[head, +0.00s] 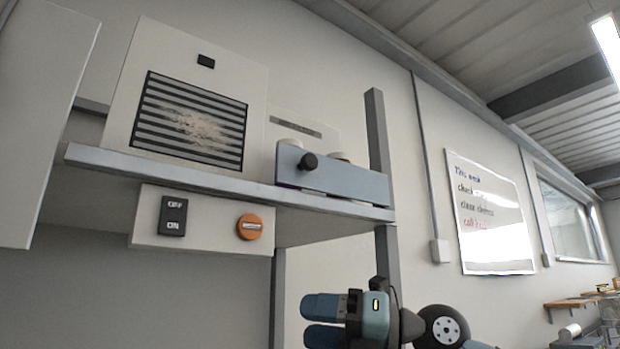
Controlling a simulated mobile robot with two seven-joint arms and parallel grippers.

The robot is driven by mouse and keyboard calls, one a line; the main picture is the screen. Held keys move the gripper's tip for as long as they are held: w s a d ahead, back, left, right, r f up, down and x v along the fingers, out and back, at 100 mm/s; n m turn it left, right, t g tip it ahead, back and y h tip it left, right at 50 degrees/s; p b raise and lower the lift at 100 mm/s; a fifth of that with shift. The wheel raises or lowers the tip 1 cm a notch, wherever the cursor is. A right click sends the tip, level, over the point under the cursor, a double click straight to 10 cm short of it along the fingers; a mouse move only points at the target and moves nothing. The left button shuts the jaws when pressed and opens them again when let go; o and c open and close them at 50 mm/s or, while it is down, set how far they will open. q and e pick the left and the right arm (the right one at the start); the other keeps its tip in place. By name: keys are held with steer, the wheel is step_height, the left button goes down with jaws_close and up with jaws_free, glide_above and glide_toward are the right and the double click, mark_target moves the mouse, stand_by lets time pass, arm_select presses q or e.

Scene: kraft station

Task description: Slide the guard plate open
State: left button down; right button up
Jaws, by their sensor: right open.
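A blue-grey plate with a round black knob, which looks like the guard plate (345,184), stands at the right end of a grey shelf (220,180). Its knob (308,161) is on the left part of its face. Two pale round tops show just above its upper edge; what is behind it is mostly hidden. My right gripper (310,321) is below the shelf, at the bottom of the head view. Its two blue fingers point left and are apart, with nothing seen between them. It does not touch the plate. My left gripper is not in view.
A pale box with a slatted dark grille (190,118) stands on the shelf, left of the plate. Under the shelf is a panel with an OFF/ON switch (173,216) and an orange knob (249,227). A grey post (377,133) rises behind the plate.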

steer(key=s+d+r+n+t+h+b, duration=0.1)
steer(key=s+r+t+h, duration=0.1)
steer(key=r, duration=0.4)
steer(key=s+d+r+t+h+b, duration=0.1)
steer(key=r+t+h, duration=0.15)
steer(key=r, duration=0.25)
steer(key=m+t+h+b, duration=0.1)
steer(key=t+h+b, duration=0.1)
steer(key=t+h, duration=0.35)
glide_toward(311, 161)
steer(key=shift+t+y, duration=0.8)
steer(key=shift+y, duration=0.1)
steer(key=p+x, duration=0.1)
steer(key=x, duration=0.2)
steer(key=f+x, duration=0.1)
steer(key=x, duration=0.3)
steer(key=p+x, duration=0.1)
steer(key=x, duration=0.2)
steer(key=shift+w+d+f+p, duration=0.1)
steer(key=shift+w+f+p, duration=0.2)
steer(key=shift+f+p, duration=0.1)
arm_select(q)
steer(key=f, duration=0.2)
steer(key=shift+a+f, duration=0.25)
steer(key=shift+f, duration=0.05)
arm_select(e)
jaws_close()
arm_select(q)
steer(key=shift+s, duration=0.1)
